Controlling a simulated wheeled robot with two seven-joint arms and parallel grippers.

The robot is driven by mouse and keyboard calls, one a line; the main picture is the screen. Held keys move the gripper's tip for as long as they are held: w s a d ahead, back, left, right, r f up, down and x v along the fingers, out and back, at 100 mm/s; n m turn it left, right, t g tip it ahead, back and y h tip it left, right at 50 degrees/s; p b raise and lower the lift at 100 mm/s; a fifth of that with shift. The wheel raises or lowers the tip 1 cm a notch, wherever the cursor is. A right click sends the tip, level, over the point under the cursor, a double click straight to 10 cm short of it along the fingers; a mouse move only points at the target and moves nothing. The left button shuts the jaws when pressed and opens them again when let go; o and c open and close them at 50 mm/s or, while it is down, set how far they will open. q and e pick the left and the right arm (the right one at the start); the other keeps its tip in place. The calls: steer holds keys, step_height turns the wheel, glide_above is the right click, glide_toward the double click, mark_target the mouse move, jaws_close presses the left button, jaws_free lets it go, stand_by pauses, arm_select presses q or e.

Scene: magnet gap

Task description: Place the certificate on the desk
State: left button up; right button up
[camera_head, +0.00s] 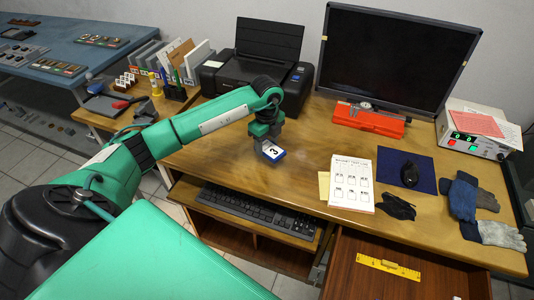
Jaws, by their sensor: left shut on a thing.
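My left gripper (265,138) points down over the middle of the wooden desk (310,150). It is shut on a small blue-and-white piece marked 3 (272,151). I cannot tell whether this piece touches the desk top. No sheet is clearly readable as the certificate. A white printed sheet or pad with a grid of boxes (352,184) lies on the desk, right of my gripper. A pinkish sheet (476,123) lies on a white instrument box (470,140) at the right. My right gripper is not in view.
A monitor (395,55) and printer (262,60) stand at the back, with a red case (368,119) before the monitor. The keyboard tray (255,212) and a drawer (385,280) are pulled out.

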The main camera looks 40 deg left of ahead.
mark_target(267, 161)
arm_select(q)
step_height(267, 161, down, 5)
steer(key=shift+r, duration=0.15)
steer(key=shift+f, duration=0.35)
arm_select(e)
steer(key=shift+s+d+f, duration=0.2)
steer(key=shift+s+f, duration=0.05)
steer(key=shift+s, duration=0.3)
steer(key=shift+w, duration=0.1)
arm_select(q)
steer(key=shift+f, duration=0.1)
steer(key=o, duration=1)
steer(key=shift+c, duration=0.2)
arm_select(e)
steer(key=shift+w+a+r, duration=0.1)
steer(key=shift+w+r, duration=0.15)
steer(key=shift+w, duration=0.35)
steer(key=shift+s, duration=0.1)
